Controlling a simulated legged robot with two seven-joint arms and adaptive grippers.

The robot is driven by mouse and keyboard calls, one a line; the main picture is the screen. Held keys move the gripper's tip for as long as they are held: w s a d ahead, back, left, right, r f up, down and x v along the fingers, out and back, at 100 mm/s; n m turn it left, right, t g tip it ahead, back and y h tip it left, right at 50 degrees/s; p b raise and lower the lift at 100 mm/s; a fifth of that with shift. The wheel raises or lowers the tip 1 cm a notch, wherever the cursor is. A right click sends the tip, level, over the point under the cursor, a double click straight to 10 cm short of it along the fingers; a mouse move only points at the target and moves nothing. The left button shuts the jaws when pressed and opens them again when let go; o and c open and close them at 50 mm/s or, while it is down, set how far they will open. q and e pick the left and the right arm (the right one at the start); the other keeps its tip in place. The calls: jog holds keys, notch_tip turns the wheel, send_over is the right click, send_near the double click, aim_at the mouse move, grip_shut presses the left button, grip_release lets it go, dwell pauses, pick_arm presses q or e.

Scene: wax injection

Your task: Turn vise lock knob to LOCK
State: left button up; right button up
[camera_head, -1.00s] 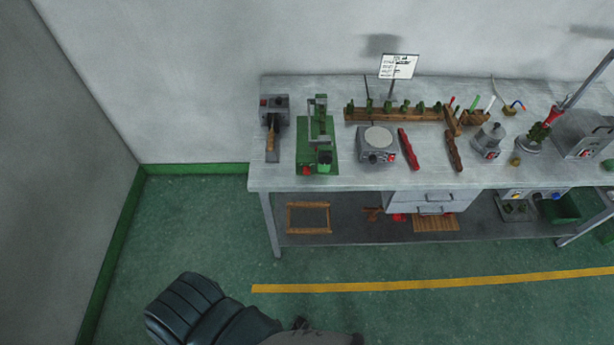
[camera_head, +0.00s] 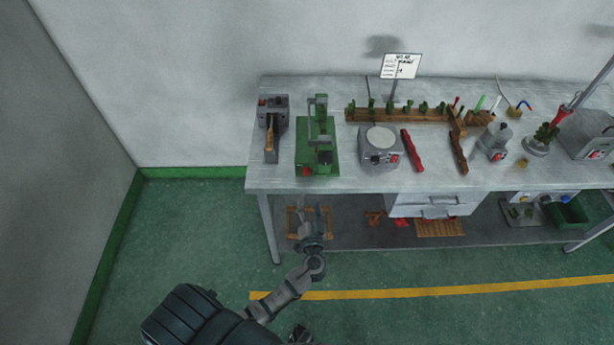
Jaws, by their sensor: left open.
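A green vise-like machine (camera_head: 318,130) stands on the left part of the workbench, with a red knob (camera_head: 306,171) at its front left corner. The knob is too small to tell which way it is turned. My left gripper (camera_head: 311,212) is in front of the bench, below the tabletop edge and apart from the machine. Its fingers point toward the bench and are open and empty.
The workbench (camera_head: 350,182) holds a grey device (camera_head: 272,125) left of the machine and a round-plated unit (camera_head: 380,147) to its right. A wooden rack (camera_head: 400,115) and a sign (camera_head: 401,66) stand behind. A wooden frame (camera_head: 293,222) lies on the lower shelf.

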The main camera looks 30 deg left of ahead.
aim_at(307, 175)
pick_arm(q)
jog(key=p+x, duration=0.1)
jog(key=x, duration=1.1)
jog(key=shift+w+f, duration=0.1)
jog(key=shift+f, duration=0.05)
grip_shut()
